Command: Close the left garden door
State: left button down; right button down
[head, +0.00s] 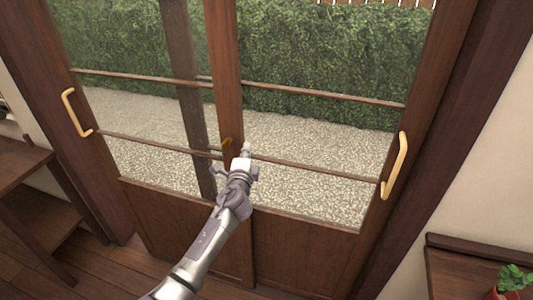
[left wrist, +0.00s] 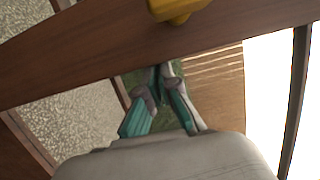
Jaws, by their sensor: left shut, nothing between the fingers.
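The left garden door is a dark wood and glass panel with a low wooden lower panel (head: 180,222). A pale curved handle (head: 75,112) is at its left side. My right gripper is not in view.
A darker upright (head: 185,90) shows behind the left pane. The right door has a curved handle (head: 396,165). Wooden furniture (head: 25,175) stands at the left. A potted plant (head: 512,280) is at the lower right. Gravel and hedge lie beyond the glass.

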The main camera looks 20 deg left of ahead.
aim_at(192, 136)
pick_arm(q)
jog(key=a, duration=1.9)
jog(key=shift+w+b, duration=0.3)
jog(key=shift+b, duration=0.1)
jog(key=shift+a, duration=0.2)
jog(key=shift+r, duration=0.1)
